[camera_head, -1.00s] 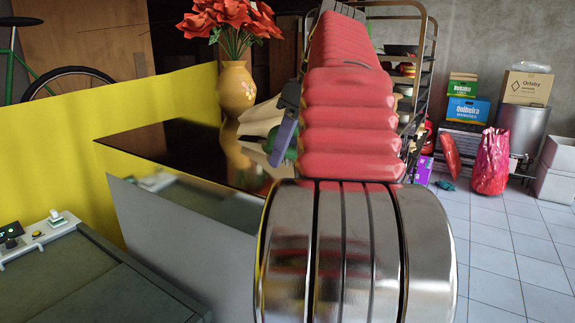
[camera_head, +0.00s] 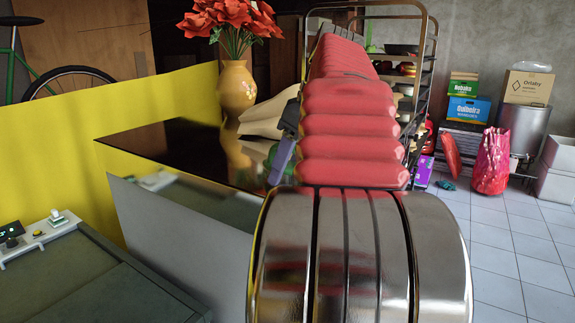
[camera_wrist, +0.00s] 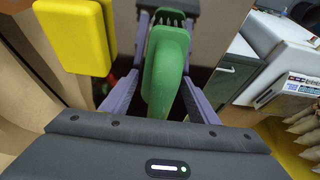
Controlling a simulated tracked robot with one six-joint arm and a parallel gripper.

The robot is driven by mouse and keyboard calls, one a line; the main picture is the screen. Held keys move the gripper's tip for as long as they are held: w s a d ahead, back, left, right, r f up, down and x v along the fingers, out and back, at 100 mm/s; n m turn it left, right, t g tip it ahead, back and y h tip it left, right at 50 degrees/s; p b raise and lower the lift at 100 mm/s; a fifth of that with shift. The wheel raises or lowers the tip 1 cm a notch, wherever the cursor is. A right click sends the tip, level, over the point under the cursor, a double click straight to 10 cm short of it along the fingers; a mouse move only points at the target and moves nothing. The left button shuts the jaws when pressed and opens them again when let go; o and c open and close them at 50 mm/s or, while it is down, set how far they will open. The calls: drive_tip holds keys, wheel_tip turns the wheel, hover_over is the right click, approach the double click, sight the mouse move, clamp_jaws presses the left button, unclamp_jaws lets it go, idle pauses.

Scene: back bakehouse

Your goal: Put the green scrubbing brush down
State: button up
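The green scrubbing brush (camera_wrist: 166,72) is between the purple fingers of my gripper (camera_wrist: 167,24) in the wrist view. Its green handle points toward the wrist, and its dark bristles show at the far end, between the fingertips. The fingers look closed on it. In the head view, my gripper (camera_head: 282,158) is left of my red arm, over or near the dark glossy surface (camera_head: 160,148). The brush is almost hidden there. I cannot tell how high it is above any surface.
A yellow block (camera_wrist: 75,36) is left of the fingers in the wrist view. A tan vase (camera_head: 236,90) with red flowers stands on the dark surface. A yellow panel (camera_head: 70,130) runs along the left. A wire rack (camera_head: 430,60) stands behind my arm.

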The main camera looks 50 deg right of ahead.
drive_tip(key=shift+o, duration=0.7)
drive_tip(key=shift+r, duration=0.1)
drive_tip(key=shift+v, duration=6)
drive_tip(key=shift+s, duration=0.1)
